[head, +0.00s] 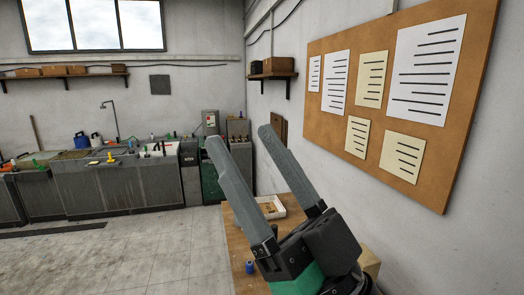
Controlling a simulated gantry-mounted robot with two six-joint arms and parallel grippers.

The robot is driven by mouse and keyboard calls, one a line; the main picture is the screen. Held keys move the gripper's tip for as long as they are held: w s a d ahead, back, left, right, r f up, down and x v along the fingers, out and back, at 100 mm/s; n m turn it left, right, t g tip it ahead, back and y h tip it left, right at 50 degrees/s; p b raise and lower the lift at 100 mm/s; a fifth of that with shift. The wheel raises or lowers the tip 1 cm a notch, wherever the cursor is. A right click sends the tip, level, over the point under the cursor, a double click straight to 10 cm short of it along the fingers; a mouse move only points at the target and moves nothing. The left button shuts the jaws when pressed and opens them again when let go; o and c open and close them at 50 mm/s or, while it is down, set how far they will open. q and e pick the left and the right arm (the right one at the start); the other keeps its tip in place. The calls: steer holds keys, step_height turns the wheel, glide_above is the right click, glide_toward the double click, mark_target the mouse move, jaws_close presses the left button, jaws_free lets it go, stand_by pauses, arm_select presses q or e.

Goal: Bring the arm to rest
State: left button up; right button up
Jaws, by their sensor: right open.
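My right gripper (243,148) shows large in the head view, right of centre. Its two long grey fingers point up and to the left and stand well apart, with nothing between them. It is raised in front of a wooden table (238,246), and its body hides much of that table. My left gripper is out of the picture.
On the table are a shallow white tray (281,211), partly behind a finger, and a small blue item (249,267). A cork board (340,135) with several papers hangs on the right wall. Grey sinks (110,185) line the back wall. The tiled floor (150,245) at left is clear.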

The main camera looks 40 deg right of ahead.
steer(key=shift+s+a+r, duration=0.2)
steer(key=shift+s+r, duration=0.3)
steer(key=shift+s, duration=0.35)
arm_select(q)
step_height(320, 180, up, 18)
steer(key=p, duration=1.8)
arm_select(e)
step_height(320, 180, up, 18)
steer(key=shift+f, duration=0.15)
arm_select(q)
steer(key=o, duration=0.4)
